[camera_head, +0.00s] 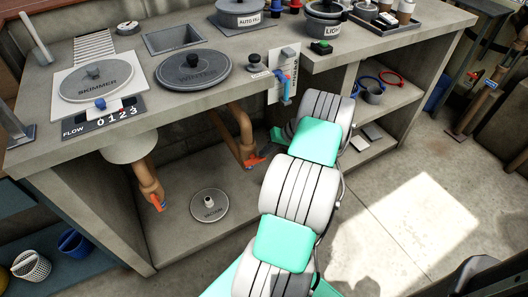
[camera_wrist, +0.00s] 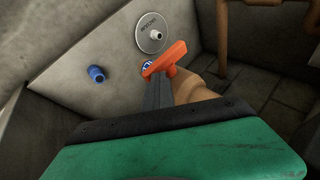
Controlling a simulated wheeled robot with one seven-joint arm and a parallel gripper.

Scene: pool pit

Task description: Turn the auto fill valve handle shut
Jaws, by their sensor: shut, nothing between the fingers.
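An orange-red valve handle (camera_head: 255,160) sits on a copper-coloured pipe (camera_head: 240,128) under the counter. In the wrist view an orange handle (camera_wrist: 166,57) stands just beyond my fingertips, on a tan pipe body (camera_wrist: 195,88). No label on this handle is readable, so I cannot tell if it is the auto fill one. My gripper (camera_wrist: 158,82) is shut and empty, its dark fingers pointing at the handle's near end. The tips overlap it in the picture; I cannot tell whether they touch. In the head view my arm hides most of the gripper.
A second orange handle (camera_head: 157,202) is on the left pipe. A grey lid (camera_head: 210,206) lies on the lower shelf and also shows in the wrist view (camera_wrist: 151,33). A blue fitting (camera_wrist: 96,73) is nearby. The counter (camera_head: 190,108) overhangs the pipes.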

